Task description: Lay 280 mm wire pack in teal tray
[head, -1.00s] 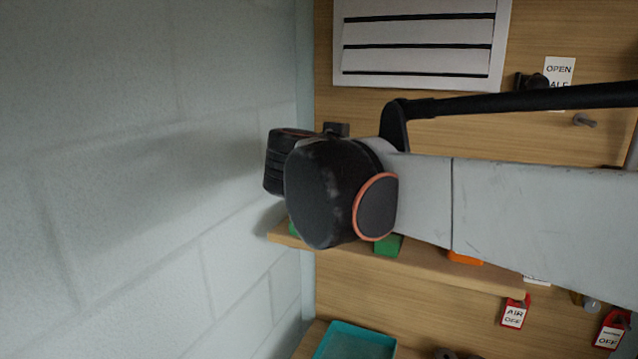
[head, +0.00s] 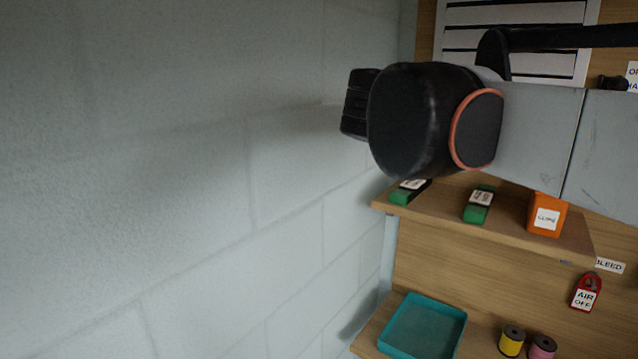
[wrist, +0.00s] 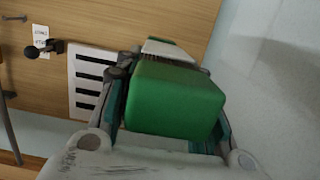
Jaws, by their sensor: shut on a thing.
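In the wrist view my gripper (wrist: 168,72) is shut on a green block-shaped pack (wrist: 175,100) with a pale label on its far upper side; its print cannot be read. In the head view the gripper's jaws and the held pack are hidden behind the black end of my arm. The teal tray (head: 424,328) lies on the lower shelf at the bottom, by the wall corner, and looks empty. My arm's end is above and apart from it. Two other green labelled packs (head: 479,205) (head: 409,192) lie on the upper shelf; their lengths are not legible.
An orange box (head: 546,215) stands on the upper shelf (head: 510,229), above the tray's level. Yellow (head: 511,341) and pink (head: 542,347) spools stand right of the tray. A red tag (head: 586,292) hangs on the wooden board. A pale block wall (head: 200,180) closes off the left.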

